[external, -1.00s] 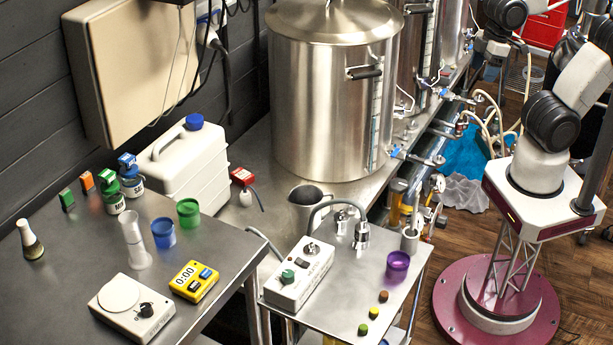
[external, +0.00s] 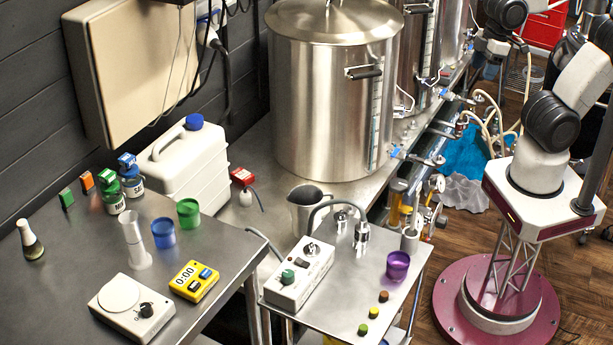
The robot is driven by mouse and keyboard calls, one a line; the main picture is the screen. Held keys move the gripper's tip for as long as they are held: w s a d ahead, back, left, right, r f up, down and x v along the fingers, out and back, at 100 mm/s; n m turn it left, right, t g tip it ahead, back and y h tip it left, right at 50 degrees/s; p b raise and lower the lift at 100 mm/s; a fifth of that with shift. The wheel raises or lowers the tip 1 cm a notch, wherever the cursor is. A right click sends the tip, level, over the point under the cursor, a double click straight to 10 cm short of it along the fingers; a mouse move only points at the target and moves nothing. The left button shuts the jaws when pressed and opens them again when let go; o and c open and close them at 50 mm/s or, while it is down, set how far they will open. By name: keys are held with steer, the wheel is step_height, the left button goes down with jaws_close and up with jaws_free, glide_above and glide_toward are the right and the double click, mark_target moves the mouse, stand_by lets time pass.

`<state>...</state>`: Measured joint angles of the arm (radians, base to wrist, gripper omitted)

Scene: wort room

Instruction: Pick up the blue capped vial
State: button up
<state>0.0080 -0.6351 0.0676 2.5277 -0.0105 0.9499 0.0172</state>
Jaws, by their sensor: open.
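The blue capped vial (external: 132,184) stands upright at the back of the left metal table. It is a small labelled bottle with a blue top, and a similar green-topped bottle (external: 113,203) stands close in front of it and partly overlaps it. My gripper (external: 490,72) hangs small and dark at the upper right, beyond the big steel vessels' end of the bench. It is far from the vial and appears open and empty; its fingertips are hard to make out.
A graduated cylinder (external: 136,246), blue cup (external: 163,234), green cup (external: 188,213), yellow timer (external: 194,281) and white scale (external: 133,308) stand on the left table. A white canister (external: 185,160) is behind the bottles. A large steel vessel (external: 325,110) stands between this table and my arm.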

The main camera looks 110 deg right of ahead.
steer(key=w+v, duration=0.1)
steer(key=v, duration=0.4)
steer(key=w+a+r+m+t+y, duration=0.2)
steer(key=w+a+m+y, duration=0.15)
steer(key=w+m, duration=0.6)
steer(key=w+a+r+m+t+y, duration=0.1)
steer(key=w+a+m+t+y, duration=0.2)
steer(key=w, duration=1.2)
steer(key=w+d+f+m+t, duration=0.2)
steer(key=w+d+m, duration=0.1)
steer(key=w+m, duration=0.75)
steer(key=w+d+f+m+t, duration=0.1)
steer(key=w+d+m+t, duration=0.2)
steer(key=w+m, duration=0.75)
steer(key=w+f, duration=0.1)
steer(key=f, duration=1.8)
steer(key=w+f+n, duration=0.1)
steer(key=f, duration=1.7)
steer(key=f+n+h, duration=0.1)
steer(key=f, duration=1.8)
steer(key=shift+w+d+f+n, duration=0.2)
steer(key=shift+w+f+n, duration=0.1)
steer(key=shift+w, duration=0.1)
steer(key=shift+x, duration=1.3)
